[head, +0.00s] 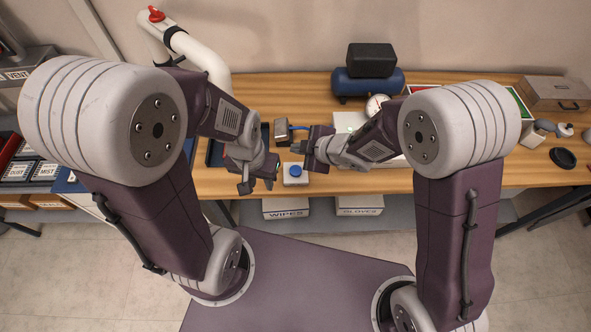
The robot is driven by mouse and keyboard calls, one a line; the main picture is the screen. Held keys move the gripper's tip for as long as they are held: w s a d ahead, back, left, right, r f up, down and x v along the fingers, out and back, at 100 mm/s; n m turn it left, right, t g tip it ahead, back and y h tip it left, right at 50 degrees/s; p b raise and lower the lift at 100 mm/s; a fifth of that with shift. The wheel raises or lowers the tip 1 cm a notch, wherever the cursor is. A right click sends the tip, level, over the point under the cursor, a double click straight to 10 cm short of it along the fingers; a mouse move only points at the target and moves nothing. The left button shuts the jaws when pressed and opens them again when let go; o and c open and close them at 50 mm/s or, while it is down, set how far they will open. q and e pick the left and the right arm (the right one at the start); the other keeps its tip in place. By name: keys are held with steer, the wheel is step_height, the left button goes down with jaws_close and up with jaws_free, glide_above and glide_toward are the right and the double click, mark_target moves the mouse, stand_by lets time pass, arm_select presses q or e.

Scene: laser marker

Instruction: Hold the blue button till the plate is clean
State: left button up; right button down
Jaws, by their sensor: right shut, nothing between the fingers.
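The blue button (296,170) sits on top of a small white box (296,181) near the front edge of the wooden bench. My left gripper (257,186) is just left of the box, pointing down, with its fingers apart and nothing seen between them. My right gripper (297,147) is shut and empty, pointing left, above and behind the button in the picture. I cannot tell whether either gripper touches the box or button. I cannot make out the plate; my arms and grippers cover part of the bench.
A small dark device (281,128) with a blue cable stands behind the grippers. A blue tank with a black top (368,84) and a gauge (377,105) stand at the back. A metal box (556,92) is at the right. Bare bench (300,92) shows at the back.

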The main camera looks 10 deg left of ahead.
mark_target(298, 172)
step_height(298, 172, down, 8)
steer(key=b, duration=0.7)
steer(key=shift+f, duration=0.2)
steer(key=shift+b, duration=0.3)
stand_by(1.1)
steer(key=shift+f, duration=0.4)
steer(key=shift+f+b, duration=0.55)
steer(key=shift+b, duration=0.2)
stand_by(1.3)
stand_by(0.6)
steer(key=shift+r+p, duration=0.95)
steer(key=shift+r, duration=0.05)
step_height(298, 172, up, 5)
steer(key=p, duration=0.5)
steer(key=shift+r, duration=0.1)
